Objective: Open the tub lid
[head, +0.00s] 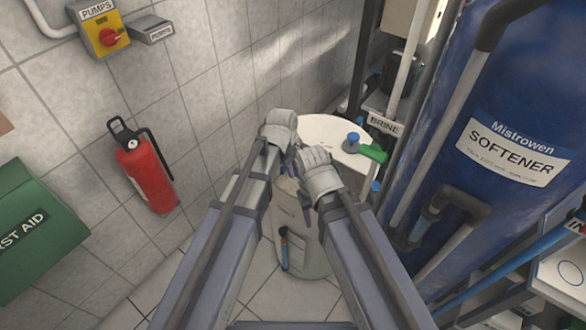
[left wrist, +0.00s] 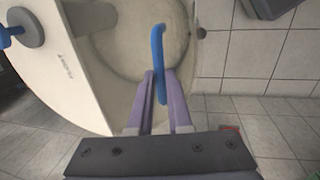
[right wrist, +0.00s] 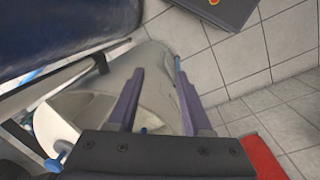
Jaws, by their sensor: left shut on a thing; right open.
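The pale tub (head: 305,245) stands between my arms in the head view, its broad white top (head: 325,130) behind my wrists. In the left wrist view, a round part of the tub (left wrist: 125,55) shows a pale, rough-looking surface; I cannot tell how far the lid stands open. My left gripper (left wrist: 157,78) is shut on a blue bar-shaped handle (left wrist: 158,45) over that round part. My right gripper (right wrist: 158,85) is open, with the pale tub wall (right wrist: 150,95) beyond and between its fingers. The arms hide much of the tub in the head view.
A blue softener tank (head: 440,120) with grey pipes stands close on the right. A blue knob (head: 353,140) and a green-handled part (head: 372,153) sit at the tub top's right. A fire extinguisher (head: 148,175) and first aid box (head: 35,230) are on the left.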

